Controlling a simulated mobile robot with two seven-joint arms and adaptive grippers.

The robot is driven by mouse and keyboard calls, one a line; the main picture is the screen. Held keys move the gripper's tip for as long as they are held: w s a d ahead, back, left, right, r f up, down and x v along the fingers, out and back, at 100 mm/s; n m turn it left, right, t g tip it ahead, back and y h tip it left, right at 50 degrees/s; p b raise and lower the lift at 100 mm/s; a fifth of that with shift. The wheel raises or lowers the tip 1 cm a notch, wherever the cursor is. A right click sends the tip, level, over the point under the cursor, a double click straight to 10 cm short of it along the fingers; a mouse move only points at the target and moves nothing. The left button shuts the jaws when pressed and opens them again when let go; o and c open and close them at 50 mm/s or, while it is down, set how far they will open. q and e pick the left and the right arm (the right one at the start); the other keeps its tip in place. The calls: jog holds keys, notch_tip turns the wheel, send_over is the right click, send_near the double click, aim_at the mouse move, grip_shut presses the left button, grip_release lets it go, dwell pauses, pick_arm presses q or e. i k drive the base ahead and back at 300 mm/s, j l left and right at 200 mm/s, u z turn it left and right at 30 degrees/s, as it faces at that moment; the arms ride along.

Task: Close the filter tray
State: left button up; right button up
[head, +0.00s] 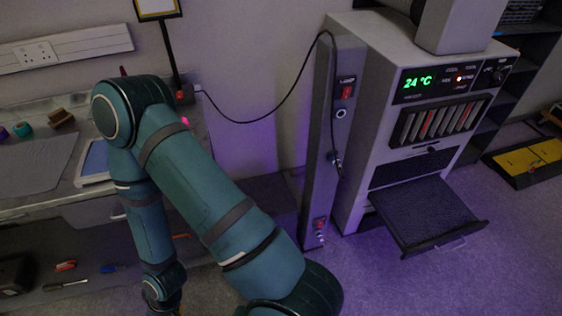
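The filter tray (424,213) is a dark, flat, mesh-textured tray pulled out of the lower front of a grey cabinet (358,124). It sticks out toward the lower right above the floor. A thin pale handle (451,245) is on its front edge. The slot behind it is open and dark. A teal arm of mine, which looks like the left, bends over the bench at left, far from the tray. Its wrist points down at the bottom edge, where its gripper is cut off. My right arm and gripper are not in view.
A grey post (334,125) with red switches and a hanging black cable stands just left of the cabinet. The bench (75,165) with small items is at left. A black and yellow floor unit (527,160) lies at right. The floor in front of the tray is clear.

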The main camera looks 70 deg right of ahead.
aim_at(423, 215)
jog(key=z, duration=3.95)
jog(key=i+u, duration=0.45)
jog(key=i+l+u, duration=0.15)
jog(key=i+u, duration=0.3)
jog(key=k, duration=0.1)
